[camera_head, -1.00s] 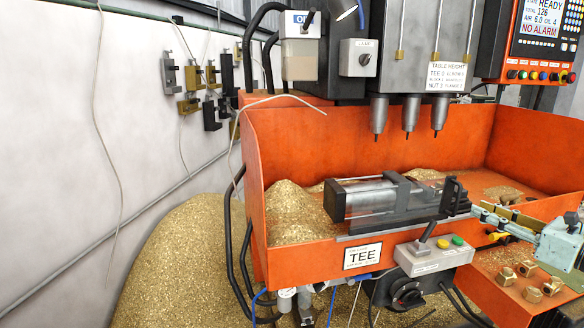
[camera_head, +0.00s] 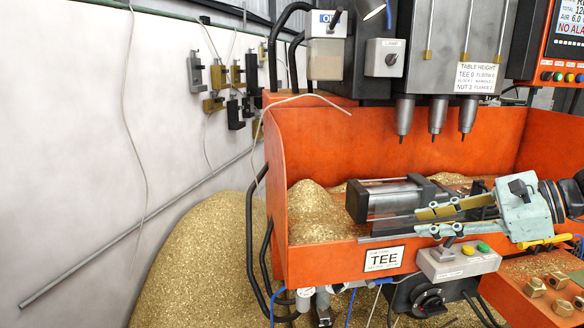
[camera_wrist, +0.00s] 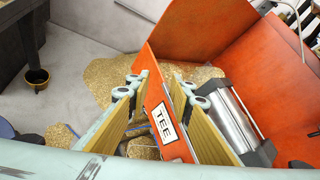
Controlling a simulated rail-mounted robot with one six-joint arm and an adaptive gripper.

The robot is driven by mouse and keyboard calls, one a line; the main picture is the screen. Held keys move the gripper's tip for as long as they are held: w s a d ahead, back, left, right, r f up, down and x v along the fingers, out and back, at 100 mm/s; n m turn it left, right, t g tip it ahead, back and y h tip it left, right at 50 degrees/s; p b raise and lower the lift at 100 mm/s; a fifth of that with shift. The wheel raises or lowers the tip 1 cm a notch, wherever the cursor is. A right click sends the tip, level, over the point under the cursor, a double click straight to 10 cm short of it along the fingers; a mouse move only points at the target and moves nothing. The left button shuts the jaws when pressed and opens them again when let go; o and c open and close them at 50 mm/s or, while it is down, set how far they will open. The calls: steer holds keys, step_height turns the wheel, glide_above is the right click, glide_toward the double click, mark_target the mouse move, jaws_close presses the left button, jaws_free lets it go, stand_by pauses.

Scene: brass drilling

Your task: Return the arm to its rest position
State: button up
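My gripper (camera_head: 420,222) is in front of the orange drilling machine, with its pale green body at the right and its fingers pointing left. The fingers have brass-coloured inner pads. In the wrist view the two fingers (camera_wrist: 160,84) stand apart with nothing between them, so it is open and empty. In the head view it overlaps the right part of the clamping cylinder (camera_head: 395,197) and sits above the control box. I cannot tell how much clearance there is.
The orange tray wall with the TEE label (camera_head: 382,258) lies below. A grey control box (camera_head: 455,262) with buttons is close under my gripper. Drill spindles (camera_head: 436,115) hang above. Several brass nuts (camera_head: 535,287) lie at the lower right. Brass chips (camera_head: 200,260) pile at the left.

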steer(key=s+a+r+n+g+h, duration=0.2)
steer(key=s+a+n+g+h, duration=0.25)
steer(key=s+a+n, duration=0.75)
steer(key=s+r+n+t+h, duration=0.1)
steer(key=s+r+n+h, duration=0.2)
steer(key=s, duration=2.1)
steer(key=shift+d+r+n+t+h+p, duration=0.15)
steer(key=shift+d+n+t+h+p, duration=0.2)
steer(key=shift+n+h, duration=1.45)
steer(key=shift+y, duration=0.25)
